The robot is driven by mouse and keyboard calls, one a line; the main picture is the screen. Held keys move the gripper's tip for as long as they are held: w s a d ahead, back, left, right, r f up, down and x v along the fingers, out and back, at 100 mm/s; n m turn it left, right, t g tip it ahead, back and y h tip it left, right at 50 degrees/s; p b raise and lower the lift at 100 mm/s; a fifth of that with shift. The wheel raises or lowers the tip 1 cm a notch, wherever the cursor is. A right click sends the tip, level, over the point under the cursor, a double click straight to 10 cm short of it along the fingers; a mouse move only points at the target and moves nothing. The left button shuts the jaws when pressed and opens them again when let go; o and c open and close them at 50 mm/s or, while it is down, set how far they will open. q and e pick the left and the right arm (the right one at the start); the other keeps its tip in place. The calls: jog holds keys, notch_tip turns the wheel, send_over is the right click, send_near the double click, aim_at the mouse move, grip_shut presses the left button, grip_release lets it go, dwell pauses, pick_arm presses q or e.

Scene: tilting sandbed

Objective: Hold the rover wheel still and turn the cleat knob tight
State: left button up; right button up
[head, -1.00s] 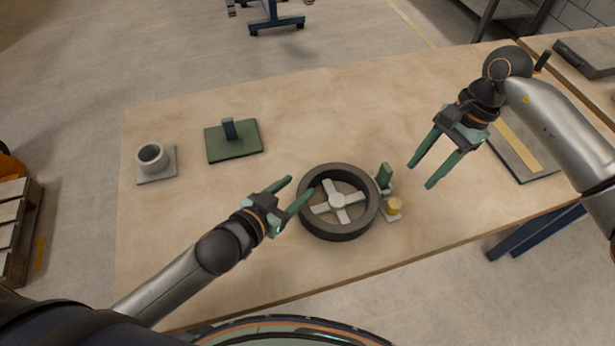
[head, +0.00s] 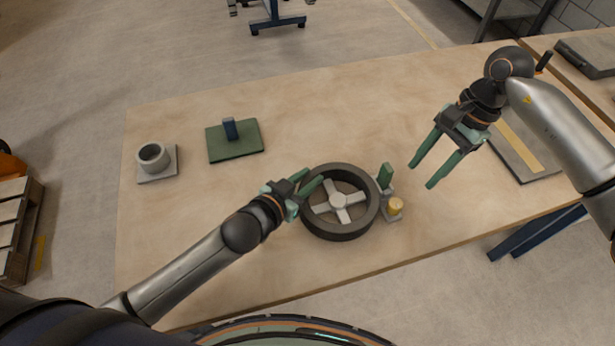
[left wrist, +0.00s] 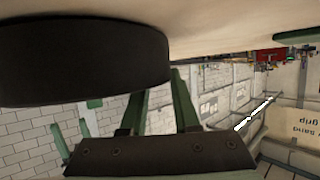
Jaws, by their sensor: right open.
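The rover wheel (head: 368,210) is a dark ring with pale spokes and a hub, lying flat on the table; it also fills the upper left of the left wrist view (left wrist: 80,62). My right gripper (head: 423,175) is open and empty, right of the knob and block.
A grey cup-like ring on a square plate (head: 157,175) stands at the far left. A green plate with a dark blue post (head: 235,142) lies behind the left gripper. A grey panel with a yellow stripe (head: 520,160) lies under my right arm. The table's back middle is clear.

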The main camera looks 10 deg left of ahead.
pick_arm(q)
grip_shut()
dwell(0.9)
